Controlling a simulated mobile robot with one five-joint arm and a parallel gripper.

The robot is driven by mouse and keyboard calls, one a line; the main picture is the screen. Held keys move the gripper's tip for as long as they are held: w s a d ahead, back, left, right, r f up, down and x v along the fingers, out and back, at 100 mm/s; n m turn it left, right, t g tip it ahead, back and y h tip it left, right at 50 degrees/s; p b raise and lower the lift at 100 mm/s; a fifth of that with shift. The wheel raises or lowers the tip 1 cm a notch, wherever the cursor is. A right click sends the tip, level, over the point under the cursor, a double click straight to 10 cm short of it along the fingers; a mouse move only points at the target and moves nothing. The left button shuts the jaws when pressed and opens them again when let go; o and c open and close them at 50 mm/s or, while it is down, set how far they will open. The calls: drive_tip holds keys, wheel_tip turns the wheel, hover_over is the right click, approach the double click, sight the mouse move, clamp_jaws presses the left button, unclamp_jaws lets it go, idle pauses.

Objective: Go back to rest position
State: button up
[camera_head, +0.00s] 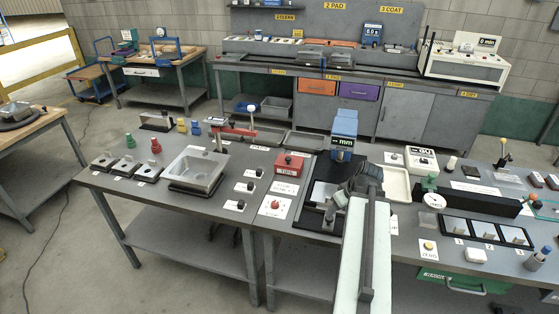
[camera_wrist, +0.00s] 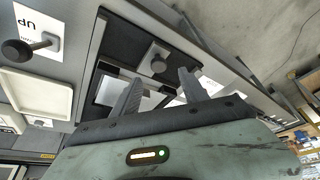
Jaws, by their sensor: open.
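My gripper (camera_wrist: 160,78) shows in the wrist view with its two dark fingers spread apart. Nothing is seen between them. In the head view my arm reaches up from the bottom edge over the grey workbench (camera_head: 222,228), and my gripper (camera_head: 331,212) hangs at its far end, above a black-based station with a pale plate. The small gap between its fingertips is hard to make out there. In the wrist view a grey block with a round peg (camera_wrist: 156,58) lies beyond the fingers, apart from them.
A blue gauge marked mm (camera_head: 343,132) stands just behind my gripper. A cream tray (camera_head: 397,184) and a long black block (camera_head: 468,202) lie to the right. A red box (camera_head: 289,164) and a metal sink (camera_head: 196,172) are left. Floor left of the bench is mostly clear.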

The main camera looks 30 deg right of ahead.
drive_tip(key=w+a+f+n+g+y+b, duration=0.1)
drive_tip(key=w+a+n, duration=0.35)
drive_tip(key=a, duration=0.85)
drive_tip(key=w+a+f+n+y, duration=0.1)
drive_tip(key=w+a, duration=0.6)
drive_tip(key=a, duration=0.6)
drive_tip(key=s+a+m+g+h, duration=0.1)
drive_tip(key=s+a+m, duration=0.1)
drive_tip(key=a, duration=0.4)
drive_tip(key=s+a+f+m+g+h, duration=0.1)
drive_tip(key=s+a+m+g, duration=0.1)
drive_tip(key=a, duration=0.4)
drive_tip(key=shift+s+a+f+m+b, duration=0.25)
drive_tip(key=shift+s+a+m+b, duration=0.15)
drive_tip(key=shift+s+m, duration=0.3)
drive_tip(key=shift+w, duration=0.1)
